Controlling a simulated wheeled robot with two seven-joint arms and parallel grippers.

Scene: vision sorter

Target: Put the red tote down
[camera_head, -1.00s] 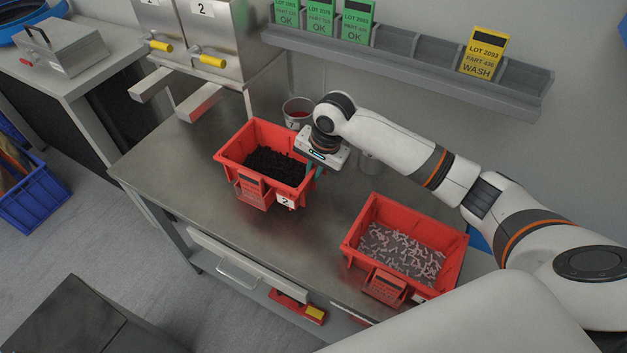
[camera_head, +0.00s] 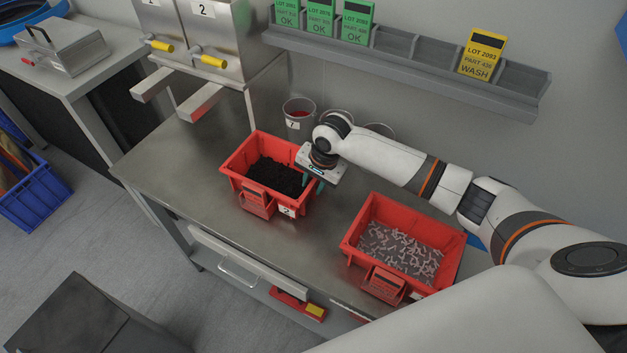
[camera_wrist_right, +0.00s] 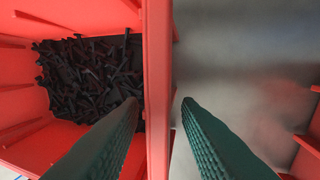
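A red tote (camera_head: 232,178) full of black pieces stands on the metal table, seemingly flat on it, with a "2" label on its front. My right gripper (camera_head: 316,182) is at its right wall. In the right wrist view the tote's rim (camera_wrist_right: 158,70) runs between the two fingers of my right gripper (camera_wrist_right: 160,102). One finger is inside the tote, the other outside. Narrow gaps show on both sides of the rim, so the gripper looks open around it. My left gripper is not in view.
A second red tote (camera_head: 350,240) with pale pieces stands to the right on the table (camera_head: 190,160). A grey cup with red contents (camera_head: 299,112) stands behind the first tote. Metal dispensers (camera_head: 215,40) with chutes are at the back left. Bare table lies left of the tote.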

